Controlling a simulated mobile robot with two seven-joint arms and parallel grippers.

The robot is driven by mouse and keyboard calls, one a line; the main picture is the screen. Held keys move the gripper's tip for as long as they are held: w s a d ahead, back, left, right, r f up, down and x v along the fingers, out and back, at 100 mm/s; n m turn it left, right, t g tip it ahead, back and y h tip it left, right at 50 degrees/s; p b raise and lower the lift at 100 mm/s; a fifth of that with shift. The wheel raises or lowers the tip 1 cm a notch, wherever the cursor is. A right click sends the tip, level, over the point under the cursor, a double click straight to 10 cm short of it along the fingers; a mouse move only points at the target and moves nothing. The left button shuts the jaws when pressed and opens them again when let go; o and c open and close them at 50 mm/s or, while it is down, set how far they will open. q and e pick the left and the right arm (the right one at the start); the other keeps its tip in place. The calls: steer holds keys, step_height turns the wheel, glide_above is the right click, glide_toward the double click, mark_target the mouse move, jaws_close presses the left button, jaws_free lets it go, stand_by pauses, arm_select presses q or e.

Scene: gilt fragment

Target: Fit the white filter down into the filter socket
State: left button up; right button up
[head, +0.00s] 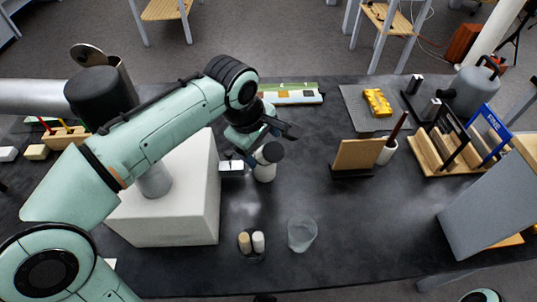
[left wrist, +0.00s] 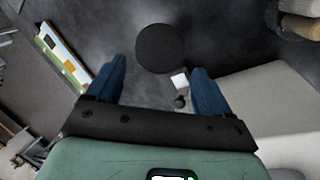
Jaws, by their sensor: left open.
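My left gripper (head: 264,143) is open and empty, its fingers apart in the left wrist view (left wrist: 160,76). It is above a white cylinder with a round black top (head: 268,160); the black disc (left wrist: 160,48) shows just beyond the fingertips. A small white block (head: 231,168) is beside it, also visible between the fingers (left wrist: 180,82). A white cylinder (head: 258,242) and a beige cylinder (head: 244,243) stand side by side in a dark holder near the front. I cannot tell for sure which white piece is the filter, and no socket is clearly identifiable. My right gripper is not visible.
A large white box (head: 180,215) stands left of the gripper. A clear cup (head: 302,234) is near the front. A brown panel on a dark base (head: 357,156) and a wooden rack (head: 445,150) are to the right.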

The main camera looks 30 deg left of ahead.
arm_select(q)
steer(key=x, duration=0.3)
steer(key=b+x, duration=0.1)
steer(key=x, duration=0.1)
steer(key=shift+w+d+f, duration=0.2)
steer(key=shift+w+f, duration=0.05)
steer(key=shift+w, duration=0.1)
steer(key=c, duration=1.2)
steer(key=shift+o, duration=0.2)
steer(key=shift+r, duration=0.1)
step_height(320, 180, up, 20)
steer(key=p, duration=0.6)
steer(key=shift+p, duration=0.4)
